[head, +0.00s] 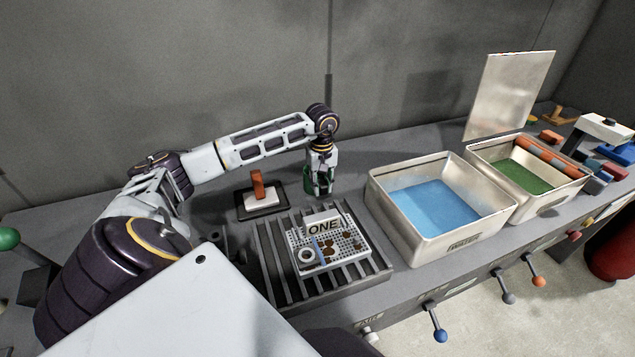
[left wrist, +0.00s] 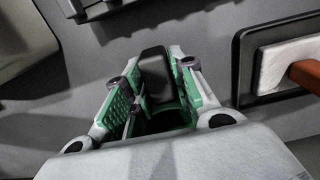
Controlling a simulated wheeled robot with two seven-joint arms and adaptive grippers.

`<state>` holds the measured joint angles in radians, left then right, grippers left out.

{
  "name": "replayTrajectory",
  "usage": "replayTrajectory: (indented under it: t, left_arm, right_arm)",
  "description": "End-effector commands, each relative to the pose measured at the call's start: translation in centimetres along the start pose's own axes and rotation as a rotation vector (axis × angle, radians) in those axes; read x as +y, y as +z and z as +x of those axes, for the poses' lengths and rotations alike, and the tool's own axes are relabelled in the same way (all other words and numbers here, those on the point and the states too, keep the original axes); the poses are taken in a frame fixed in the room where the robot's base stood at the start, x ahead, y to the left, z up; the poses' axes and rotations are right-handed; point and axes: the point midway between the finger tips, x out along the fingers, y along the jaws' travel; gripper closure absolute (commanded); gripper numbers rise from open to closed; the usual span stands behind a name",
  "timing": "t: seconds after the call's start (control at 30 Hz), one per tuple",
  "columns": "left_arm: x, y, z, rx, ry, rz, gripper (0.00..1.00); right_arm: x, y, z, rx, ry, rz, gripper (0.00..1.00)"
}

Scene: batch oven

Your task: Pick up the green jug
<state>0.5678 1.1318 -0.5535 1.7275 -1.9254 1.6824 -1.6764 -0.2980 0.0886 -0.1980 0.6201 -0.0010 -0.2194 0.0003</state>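The green jug (head: 306,184) stands on the bench behind the slatted rack in the head view, mostly hidden by my left gripper (head: 322,188). That gripper points down at the jug from above. In the left wrist view, the green-padded fingers of my left gripper (left wrist: 155,80) stand apart on either side of a dark grey block-like part. A dark opening with a green edge, seemingly the jug (left wrist: 165,122), shows below that part. Whether the fingers press on it cannot be made out. My right gripper is not in view.
A slatted rack (head: 264,248) carries a perforated tray marked ONE (head: 362,254). A white block with an orange-brown handle (head: 263,199) sits on a dark plate to the left. A metal bin with blue contents (head: 385,205) and a lidded bin with green contents (head: 478,160) stand right.

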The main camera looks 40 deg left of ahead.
Motion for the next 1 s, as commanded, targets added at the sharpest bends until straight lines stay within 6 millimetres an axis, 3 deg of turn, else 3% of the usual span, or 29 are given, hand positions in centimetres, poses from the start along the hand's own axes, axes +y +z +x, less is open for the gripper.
replayTrajectory:
  t: [0.17, 0.67, 1.0]
  left_arm:
    - [0.0, 0.0, 0.0, 0.0, 0.0, 0.0, 1.0]
    - [0.0, 0.0, -0.2, 0.001, 0.001, 0.0, 1.0]
    - [0.1, -0.1, -2.7, 0.002, 0.003, 0.0, 1.0]
  right_arm:
    - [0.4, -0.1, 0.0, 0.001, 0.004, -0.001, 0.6]
    - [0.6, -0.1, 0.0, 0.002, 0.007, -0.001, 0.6]
    - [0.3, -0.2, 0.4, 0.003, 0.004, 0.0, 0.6]
